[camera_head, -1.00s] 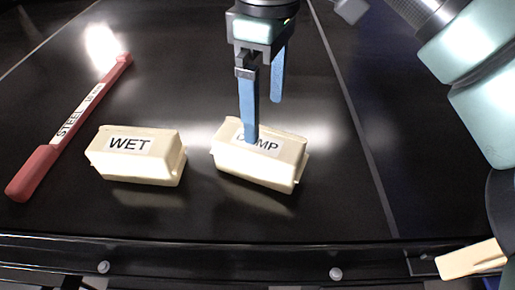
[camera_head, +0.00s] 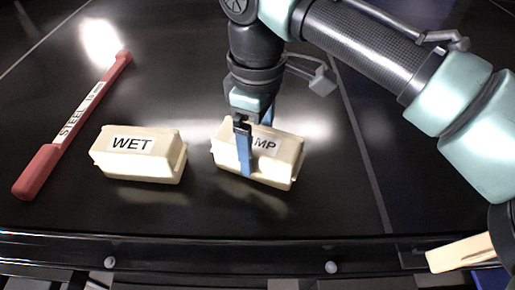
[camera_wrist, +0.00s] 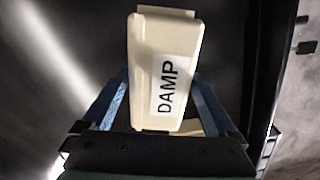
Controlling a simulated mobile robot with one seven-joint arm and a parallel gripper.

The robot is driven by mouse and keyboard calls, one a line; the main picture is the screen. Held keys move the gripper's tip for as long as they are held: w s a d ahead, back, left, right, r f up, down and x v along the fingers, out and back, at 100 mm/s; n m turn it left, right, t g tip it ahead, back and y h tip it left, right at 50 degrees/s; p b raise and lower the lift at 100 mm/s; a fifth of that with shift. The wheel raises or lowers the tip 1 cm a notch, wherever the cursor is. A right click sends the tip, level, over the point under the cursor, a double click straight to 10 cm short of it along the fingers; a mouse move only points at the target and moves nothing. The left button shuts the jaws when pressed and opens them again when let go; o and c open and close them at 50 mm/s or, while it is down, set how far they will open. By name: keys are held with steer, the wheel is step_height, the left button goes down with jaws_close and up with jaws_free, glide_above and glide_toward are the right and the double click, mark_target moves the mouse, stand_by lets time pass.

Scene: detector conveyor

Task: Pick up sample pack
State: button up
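A cream sample pack labelled DAMP (camera_head: 284,158) lies on the black belt in the head view. It fills the middle of the wrist view (camera_wrist: 165,60). My gripper (camera_head: 256,146) is down over it, with one blue finger in front of the pack and the other behind. The far fingertip is hidden behind the pack in the head view. A second cream pack labelled WET (camera_head: 140,165) lies to the left.
A red bar labelled STEEL (camera_head: 72,127) lies diagonally at the far left of the black belt (camera_head: 190,60). A dark rail (camera_head: 200,250) runs along the near edge. A cream piece (camera_head: 460,254) shows at the lower right. The belt behind the packs looks clear.

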jaws_close()
steer(key=shift+r, duration=0.1)
